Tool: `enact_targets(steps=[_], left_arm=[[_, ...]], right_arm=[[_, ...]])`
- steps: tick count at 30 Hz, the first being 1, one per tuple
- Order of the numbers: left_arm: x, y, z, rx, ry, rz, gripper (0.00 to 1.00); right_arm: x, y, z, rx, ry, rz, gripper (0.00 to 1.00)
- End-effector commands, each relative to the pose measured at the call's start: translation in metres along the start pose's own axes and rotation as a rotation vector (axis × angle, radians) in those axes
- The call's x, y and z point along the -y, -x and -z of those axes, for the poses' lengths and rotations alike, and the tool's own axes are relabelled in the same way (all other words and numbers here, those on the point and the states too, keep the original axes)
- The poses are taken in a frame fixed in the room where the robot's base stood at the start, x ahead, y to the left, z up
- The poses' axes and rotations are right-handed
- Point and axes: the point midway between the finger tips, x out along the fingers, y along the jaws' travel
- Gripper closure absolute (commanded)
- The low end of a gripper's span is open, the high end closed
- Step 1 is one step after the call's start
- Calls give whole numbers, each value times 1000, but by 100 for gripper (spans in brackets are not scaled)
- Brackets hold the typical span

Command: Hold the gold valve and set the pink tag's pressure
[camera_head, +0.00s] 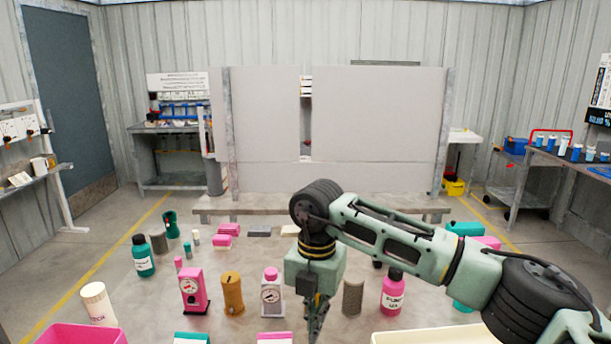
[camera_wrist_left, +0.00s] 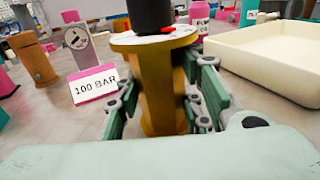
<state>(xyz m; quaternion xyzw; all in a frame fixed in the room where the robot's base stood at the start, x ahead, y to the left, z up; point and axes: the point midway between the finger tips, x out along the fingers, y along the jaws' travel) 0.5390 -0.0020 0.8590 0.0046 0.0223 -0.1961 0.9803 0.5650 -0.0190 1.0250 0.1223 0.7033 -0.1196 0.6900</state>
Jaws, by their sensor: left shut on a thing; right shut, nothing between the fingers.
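The gold valve (camera_wrist_left: 158,95) stands upright in the left wrist view, with a pale dial plate and a black knob on top. A red mark shows on the dial. My left gripper (camera_wrist_left: 160,112) is shut on the valve's body, one finger on each side. A pink tag reading "100 BAR" (camera_wrist_left: 96,86) stands left of the valve. The knob's top is cut off, and the dial's numbers are unreadable. My right gripper (camera_head: 314,326) points down in the head view, shut and empty. My left gripper does not show there.
A cream tray (camera_wrist_left: 268,62) lies right of the valve. A pink gauge block (camera_head: 193,291), an orange-gold cylinder (camera_head: 232,294), a grey gauge block (camera_head: 271,294) and a pink bottle (camera_head: 393,292) stand near my right arm. A pink bin (camera_head: 72,334) is at lower left.

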Motion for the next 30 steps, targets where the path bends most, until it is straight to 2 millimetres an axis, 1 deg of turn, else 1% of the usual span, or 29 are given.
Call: enact_targets(steps=[1, 30], left_arm=[[-4, 2, 9, -15, -4, -9, 100], [-4, 2, 9, -16, -5, -10, 100]], right_arm=[[0, 0, 2, 0, 96, 0, 100], [-6, 5, 32, 1, 2058, 0, 100]])
